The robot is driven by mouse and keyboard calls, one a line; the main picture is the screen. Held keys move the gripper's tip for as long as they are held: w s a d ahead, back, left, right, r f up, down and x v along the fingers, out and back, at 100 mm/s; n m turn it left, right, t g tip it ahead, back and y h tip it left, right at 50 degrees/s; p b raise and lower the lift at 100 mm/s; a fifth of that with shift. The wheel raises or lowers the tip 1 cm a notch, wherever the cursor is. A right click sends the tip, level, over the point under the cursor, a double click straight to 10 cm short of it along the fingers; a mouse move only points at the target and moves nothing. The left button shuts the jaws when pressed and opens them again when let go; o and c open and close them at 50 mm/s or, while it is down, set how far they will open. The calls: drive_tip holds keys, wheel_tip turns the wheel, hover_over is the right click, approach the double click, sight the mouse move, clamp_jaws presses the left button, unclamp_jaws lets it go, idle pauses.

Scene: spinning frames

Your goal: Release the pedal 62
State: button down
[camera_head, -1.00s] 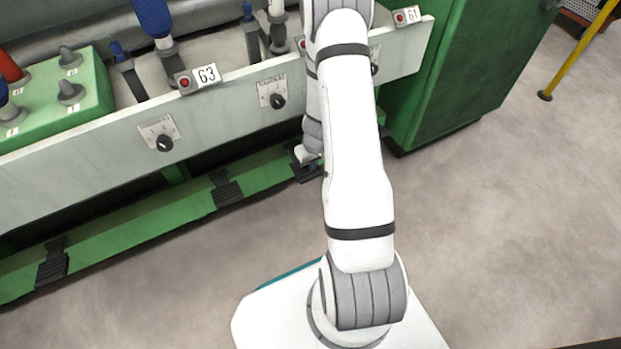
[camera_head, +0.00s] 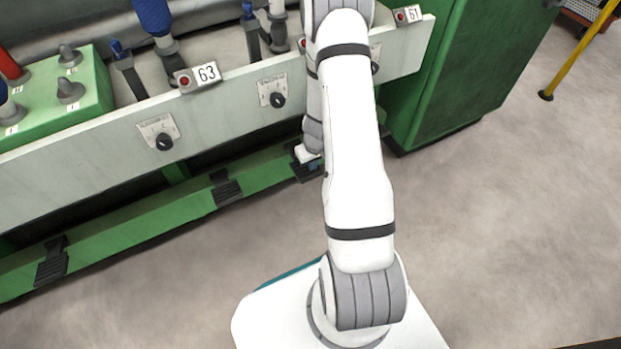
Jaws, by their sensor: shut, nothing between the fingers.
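A dark pedal (camera_head: 304,173) on the green foot rail sits beside my arm. It is partly hidden by my gripper and arm, and I take it for pedal 62 from its place between the signs 63 and 61; no 62 sign shows. My gripper (camera_head: 309,158) is small in view at that pedal, shut and holding nothing. Its fingertips are mostly hidden, so I cannot tell whether they touch the pedal or how far it is pressed.
The green foot rail (camera_head: 130,225) carries more dark pedals, one (camera_head: 226,188) in the middle and one (camera_head: 52,262) at the left. Sign 63 (camera_head: 207,73) and sign 61 (camera_head: 414,14) are on the pale panel above. Grey floor (camera_head: 500,220) is clear at right.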

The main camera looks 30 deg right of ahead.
drive_tip(key=shift+f+b, duration=1)
drive_tip(key=shift+f, duration=0.05)
drive_tip(key=s+r+b, duration=0.2)
drive_tip(key=s+r, duration=0.1)
drive_tip(key=s, duration=0.4)
drive_tip(key=shift+s+d+r, duration=0.15)
drive_tip(key=shift+s+r, duration=0.1)
drive_tip(key=shift+r, duration=0.1)
idle(0.3)
drive_tip(key=a+r+y+p, duration=0.1)
drive_tip(key=a+r+p, duration=0.45)
drive_tip(key=r, duration=0.75)
drive_tip(key=a+r+t+p, duration=0.1)
drive_tip(key=a+r+p, duration=0.1)
drive_tip(key=r+p, duration=0.8)
drive_tip(key=a+r+y+p, duration=0.1)
drive_tip(key=a+r+p, duration=0.3)
drive_tip(key=r, duration=1.1)
drive_tip(key=s+a+r+p, duration=0.1)
drive_tip(key=s+r+p, duration=0.3)
drive_tip(key=r+p, duration=0.3)
drive_tip(key=s+r+h+p, duration=0.1)
drive_tip(key=s+r+p, duration=0.3)
drive_tip(key=r, duration=1)
drive_tip(key=s+a+r+h+p, duration=0.1)
drive_tip(key=s+r+p, duration=0.3)
drive_tip(key=r+p, duration=0.6)
drive_tip(key=shift+a+r, duration=0.35)
drive_tip(key=shift+r, duration=0.45)
